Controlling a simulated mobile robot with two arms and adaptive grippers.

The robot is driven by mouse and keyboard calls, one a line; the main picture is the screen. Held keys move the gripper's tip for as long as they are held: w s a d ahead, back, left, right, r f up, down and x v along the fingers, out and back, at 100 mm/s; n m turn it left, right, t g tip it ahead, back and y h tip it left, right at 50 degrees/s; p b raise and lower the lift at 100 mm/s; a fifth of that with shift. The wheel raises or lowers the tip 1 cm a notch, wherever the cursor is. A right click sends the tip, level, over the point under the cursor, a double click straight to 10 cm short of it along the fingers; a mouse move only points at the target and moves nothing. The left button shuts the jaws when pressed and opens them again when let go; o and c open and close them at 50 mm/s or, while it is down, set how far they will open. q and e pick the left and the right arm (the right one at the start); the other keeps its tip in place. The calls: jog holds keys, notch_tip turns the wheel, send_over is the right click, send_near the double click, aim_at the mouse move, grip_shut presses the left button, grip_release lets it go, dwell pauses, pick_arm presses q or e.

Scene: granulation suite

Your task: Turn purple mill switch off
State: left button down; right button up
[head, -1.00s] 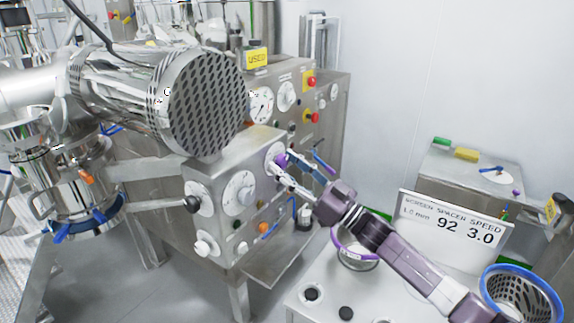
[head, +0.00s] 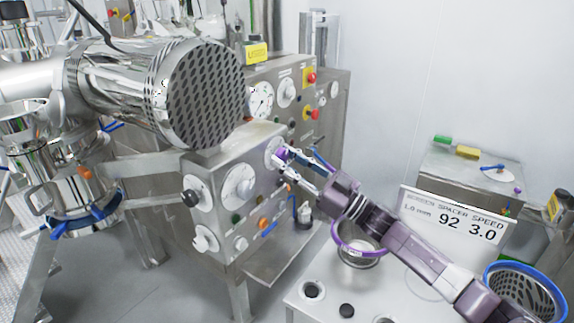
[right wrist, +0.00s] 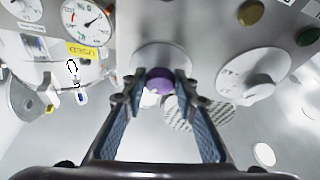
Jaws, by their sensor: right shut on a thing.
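The purple mill switch (head: 282,157) is a small knob on a pale round dial, at the upper right of the steel control box front (head: 255,208). My right gripper (head: 284,160) reaches it from the lower right. In the right wrist view the purple knob (right wrist: 160,78) sits between the two fingertips (right wrist: 158,88), which are shut on it. The fingers partly cover the switch in the head view, so I cannot read its setting. My left gripper is not in view.
A white dial (head: 239,186), a black-knobbed dial (head: 193,193) and several coloured buttons share the box front. A perforated drum (head: 203,95) overhangs at left. Under my right arm is a white worktop (head: 318,312) with a purple ring (head: 343,243) and a sign (head: 455,222).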

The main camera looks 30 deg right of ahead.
jog(key=n+g+y+b, duration=0.1)
jog(key=n, duration=0.1)
jog(key=n+g+b, duration=0.1)
jog(key=n, duration=0.2)
jog(key=n+g+y+b, duration=0.1)
jog(key=n+b, duration=0.1)
jog(key=n, duration=0.1)
jog(key=shift+w+d+y, duration=0.1)
jog(key=shift+d+y, duration=0.1)
jog(key=shift+y, duration=0.1)
jog(key=n+g+b, duration=0.1)
jog(key=n, duration=0.1)
jog(key=n+g+b, duration=0.1)
jog(key=n, duration=0.2)
jog(key=shift+d+r+y, duration=0.1)
jog(key=shift+r+y, duration=0.05)
jog(key=shift+y, duration=0.25)
jog(key=n+g, duration=0.1)
jog(key=n, duration=0.2)
jog(key=shift+r, duration=0.15)
jog(key=shift+r+n+g+h, duration=0.1)
jog(key=shift+n+g+h, duration=0.4)
jog(key=shift+n, duration=1.1)
jog(key=o, duration=1.2)
